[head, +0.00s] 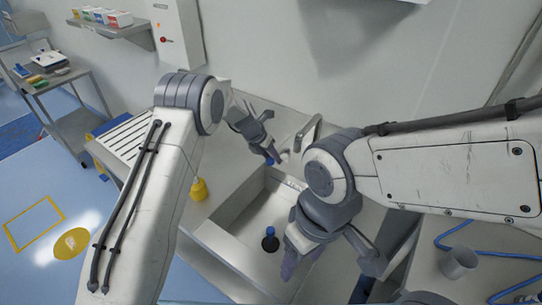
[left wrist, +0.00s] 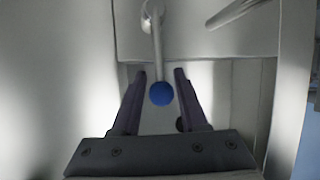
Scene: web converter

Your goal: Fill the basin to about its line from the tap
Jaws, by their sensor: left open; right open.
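The basin (head: 222,238) is a pale rectangular sink in the counter. I cannot make out water or a clear fill line. A dark round piece with a blue top (head: 270,241) stands on its floor. The grey tap spout (head: 311,128) rises at the back. A blue-ended lever (left wrist: 161,94) lies between the fingers of my open left gripper (left wrist: 160,74), with space on both sides. In the head view my left gripper (head: 270,158) is at the basin's back edge. My right gripper (head: 328,266) is open over the basin's right side, hiding part of it.
A yellow bottle (head: 199,190) stands on the left rim. A ribbed drainboard (head: 127,137) lies left of the basin. A pale cup (head: 459,262) and blue hose (head: 500,256) are on the right surface.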

